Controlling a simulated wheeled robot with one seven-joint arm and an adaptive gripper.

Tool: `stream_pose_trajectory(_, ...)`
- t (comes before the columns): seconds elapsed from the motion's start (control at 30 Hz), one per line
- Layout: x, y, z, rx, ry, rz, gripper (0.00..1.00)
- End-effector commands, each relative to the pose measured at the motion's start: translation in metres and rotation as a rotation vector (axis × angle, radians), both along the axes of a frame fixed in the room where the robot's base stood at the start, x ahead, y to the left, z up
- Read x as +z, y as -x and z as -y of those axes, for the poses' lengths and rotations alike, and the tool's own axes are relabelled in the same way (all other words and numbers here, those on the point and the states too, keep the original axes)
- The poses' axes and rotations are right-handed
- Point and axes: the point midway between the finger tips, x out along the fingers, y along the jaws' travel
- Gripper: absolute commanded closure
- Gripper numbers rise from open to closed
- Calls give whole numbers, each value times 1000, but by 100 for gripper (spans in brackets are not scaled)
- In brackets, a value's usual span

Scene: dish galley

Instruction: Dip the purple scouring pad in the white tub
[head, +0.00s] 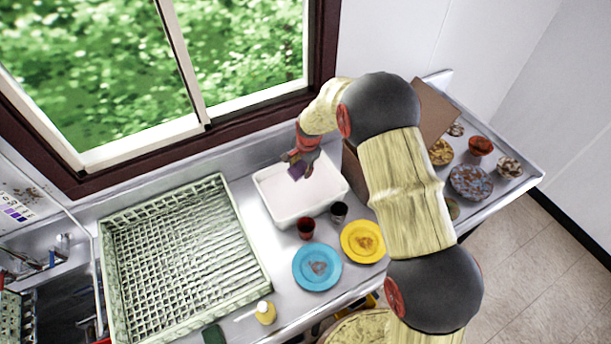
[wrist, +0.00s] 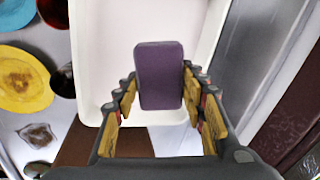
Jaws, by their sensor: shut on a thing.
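The purple scouring pad (wrist: 160,76) is held between the fingers of my gripper (wrist: 160,92) in the wrist view. It also shows as a small purple patch (head: 297,170) in the head view. My gripper (head: 299,160) is shut on the pad, over the white tub (head: 331,199). The tub (wrist: 88,60) lies beneath the pad in the wrist view, and its inside looks white. How high the pad is above the tub floor I cannot tell.
A green dish rack (head: 258,270) stands left of the tub. A red cup (head: 306,229), a dark cup (head: 339,211), a blue plate (head: 300,268) and a yellow plate (head: 352,252) sit in front. A cardboard piece (head: 434,108) and dirty bowls (head: 471,183) are at right. The window is behind.

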Motion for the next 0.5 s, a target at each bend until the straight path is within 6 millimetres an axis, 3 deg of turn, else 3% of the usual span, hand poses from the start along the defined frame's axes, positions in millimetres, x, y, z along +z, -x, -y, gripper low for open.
stream_pose_trajectory(0.5, -26, 0, 0, 1, -2, 6, 79)
